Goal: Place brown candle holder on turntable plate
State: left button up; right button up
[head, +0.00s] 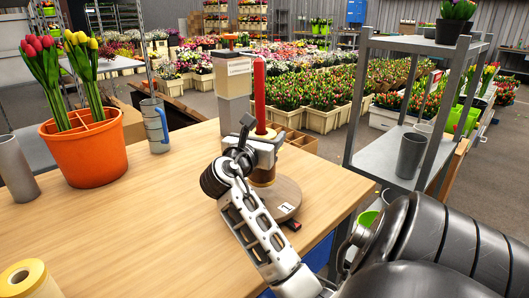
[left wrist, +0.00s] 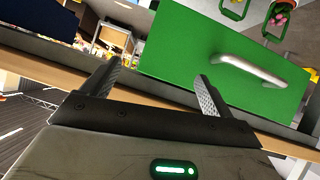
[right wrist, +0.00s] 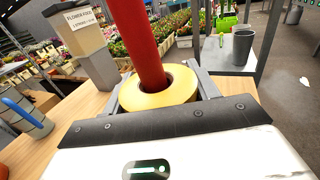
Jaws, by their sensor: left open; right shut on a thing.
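The brown candle holder (head: 263,177) shows below my right gripper (head: 262,147) in the head view, with a tall red candle (head: 259,92) upright in it. In the right wrist view its top is a pale yellow ring (right wrist: 160,92) around the candle, between the fingers. My right gripper is shut on the holder. The round wooden turntable plate (head: 286,200) lies directly under it, near the table's right edge. I cannot tell whether the holder touches the plate. My left gripper (left wrist: 155,88) is open and empty; it faces a green panel with a metal handle (left wrist: 252,68).
An orange pot of tulips (head: 92,158), a grey-blue mug (head: 156,125) and a grey cylinder (head: 14,168) stand on the table's left. A yellow-topped roll (head: 25,278) is at front left. A tall box (head: 235,88) stands behind the candle. The table's middle is clear.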

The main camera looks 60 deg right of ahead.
jog(key=f, duration=0.2)
jog(key=f+b, duration=0.1)
jog(key=shift+w+d+f, duration=0.15)
jog(key=shift+d+f, duration=0.1)
jog(key=shift+f, duration=0.1)
jog(key=shift+f, duration=0.2)
jog(key=o, duration=1.5)
jog(key=shift+c, duration=0.2)
jog(key=shift+r, duration=0.15)
jog(key=s+a, duration=0.2)
jog(key=a, duration=1)
jog(key=shift+p, duration=0.3)
